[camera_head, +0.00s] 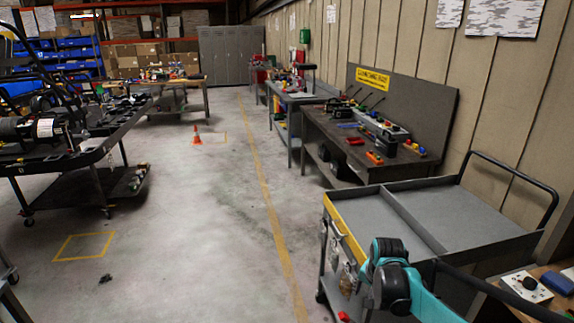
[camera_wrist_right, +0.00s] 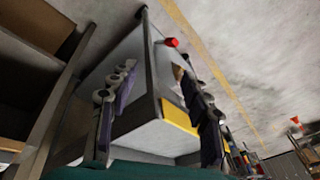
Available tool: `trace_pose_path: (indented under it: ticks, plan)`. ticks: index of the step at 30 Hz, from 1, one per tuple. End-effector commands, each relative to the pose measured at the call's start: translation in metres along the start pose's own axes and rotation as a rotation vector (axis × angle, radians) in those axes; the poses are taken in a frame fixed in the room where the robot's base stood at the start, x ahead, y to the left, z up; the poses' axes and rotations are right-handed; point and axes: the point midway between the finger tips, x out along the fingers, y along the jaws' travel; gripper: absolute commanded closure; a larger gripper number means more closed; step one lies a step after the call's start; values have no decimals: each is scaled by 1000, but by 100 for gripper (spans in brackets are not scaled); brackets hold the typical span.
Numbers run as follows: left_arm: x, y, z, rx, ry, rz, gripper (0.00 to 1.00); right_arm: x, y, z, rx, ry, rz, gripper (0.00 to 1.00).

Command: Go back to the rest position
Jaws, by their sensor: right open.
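My right arm shows teal and dark at the lower right of the head view. Its gripper (camera_head: 345,260) is beside the yellow-edged end of a grey two-section cart. In the right wrist view the gripper (camera_wrist_right: 155,78) has its two jointed fingers wide apart, with nothing held between them. The grey cart (camera_wrist_right: 130,70) shows behind the fingers; I cannot tell whether they touch it. My left gripper is not in view.
The grey cart (camera_head: 418,225) stands close at right, its top trays empty. Workbenches (camera_head: 335,135) line the right wall. A dark kart stand (camera_head: 98,145) is at left. An orange cone (camera_head: 197,137) stands on the floor. The middle aisle is clear.

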Motion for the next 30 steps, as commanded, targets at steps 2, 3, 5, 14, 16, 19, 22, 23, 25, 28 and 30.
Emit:
trace_pose_path:
  ticks: [2, 3, 5, 14, 16, 19, 22, 23, 25, 28, 30]
  plan:
    - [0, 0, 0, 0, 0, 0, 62, -28, 3, 21, -75, 23, -22, 52]
    - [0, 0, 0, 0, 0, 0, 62, -41, 4, 32, -119, 36, -34, 52]
    - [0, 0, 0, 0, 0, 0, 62, -59, 9, 49, -184, 59, -51, 52]
    - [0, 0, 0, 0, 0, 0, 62, -115, 41, 138, -512, 183, -128, 52]
    - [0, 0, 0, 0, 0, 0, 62, -119, 50, 156, -580, 212, -142, 52]
    - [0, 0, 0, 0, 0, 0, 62, -121, 60, 176, -660, 247, -156, 52]
    - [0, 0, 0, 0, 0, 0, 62, -121, 67, 190, -713, 273, -166, 52]
    - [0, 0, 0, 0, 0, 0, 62, -120, 68, 192, -725, 278, -167, 52]
    - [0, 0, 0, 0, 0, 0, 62, -120, 71, 197, -743, 286, -170, 52]
    - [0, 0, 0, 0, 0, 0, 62, -120, 72, 198, -753, 291, -171, 52]
    - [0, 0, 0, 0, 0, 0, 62, -120, 71, 198, -754, 291, -171, 52]
